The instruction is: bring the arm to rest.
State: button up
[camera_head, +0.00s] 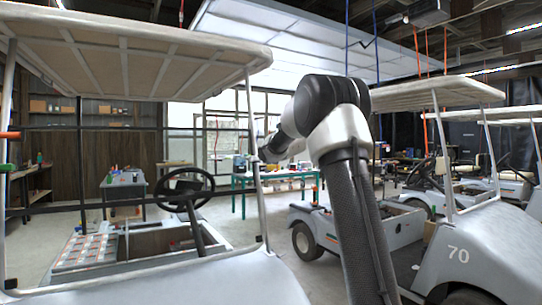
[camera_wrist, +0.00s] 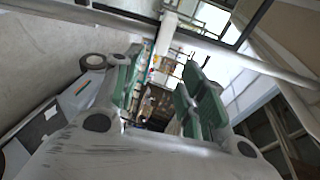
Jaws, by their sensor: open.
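My gripper (camera_wrist: 160,88) is open in the wrist view, its two green-padded fingers spread apart. I see nothing held between them; a cluttered background shows through the gap. In the head view my arm (camera_head: 345,130) rises from the lower middle, bends at a dark elbow and reaches away to the left. The arm's far end is small there, close to the near cart's front roof post (camera_head: 257,150). I cannot tell whether it touches the post. The fingers cannot be made out in the head view.
The near left cart (camera_head: 200,280) has a beige roof (camera_head: 130,50) and a steering wheel (camera_head: 184,188). A cart numbered 70 (camera_head: 480,250) stands at the right under another roof (camera_head: 435,92). A green-legged table (camera_head: 243,190) stands behind. Some floor (camera_head: 250,222) between the carts is clear.

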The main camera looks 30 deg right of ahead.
jog(key=shift+v, duration=1.2)
